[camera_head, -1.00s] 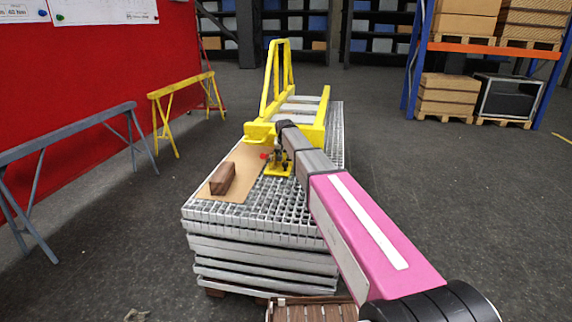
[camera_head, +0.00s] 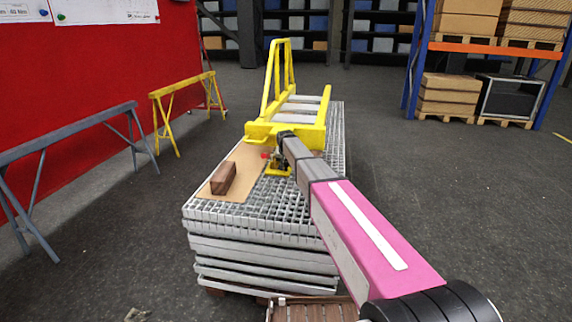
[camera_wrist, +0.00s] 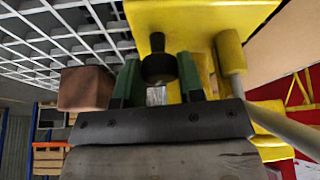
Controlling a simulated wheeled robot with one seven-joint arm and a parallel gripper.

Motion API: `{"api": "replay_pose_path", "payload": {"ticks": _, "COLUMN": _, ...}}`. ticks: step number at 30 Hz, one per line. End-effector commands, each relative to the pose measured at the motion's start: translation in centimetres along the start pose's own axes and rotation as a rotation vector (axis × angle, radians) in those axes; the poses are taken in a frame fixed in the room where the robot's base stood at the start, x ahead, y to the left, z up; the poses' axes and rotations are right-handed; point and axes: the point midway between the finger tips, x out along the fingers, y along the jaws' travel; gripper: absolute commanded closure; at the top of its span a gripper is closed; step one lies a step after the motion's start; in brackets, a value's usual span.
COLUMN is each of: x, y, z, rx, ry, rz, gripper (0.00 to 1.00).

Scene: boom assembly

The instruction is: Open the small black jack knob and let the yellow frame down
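The yellow frame (camera_head: 285,131) rests above the stack of gratings, its tall upright at the far end. A small yellow jack (camera_head: 278,171) stands under its near end, partly hidden by my arm. In the wrist view the jack's yellow body (camera_wrist: 197,18) fills the upper middle. The small black knob (camera_wrist: 159,68) sits between the green fingers of my gripper (camera_wrist: 159,75).
A grey rod (camera_wrist: 285,129) from a yellow socket (camera_wrist: 230,55) passes close right of my gripper. Trestles stand left; open floor lies right.

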Motion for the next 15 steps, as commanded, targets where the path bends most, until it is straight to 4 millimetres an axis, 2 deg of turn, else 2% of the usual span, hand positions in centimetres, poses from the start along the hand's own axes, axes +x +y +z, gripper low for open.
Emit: {"api": "replay_pose_path", "payload": {"ticks": 15, "x": 0.02, "y": 0.05, "z": 0.04, "rx": -0.128, "ry": -0.003, "rz": -0.052, "gripper": 0.88}}
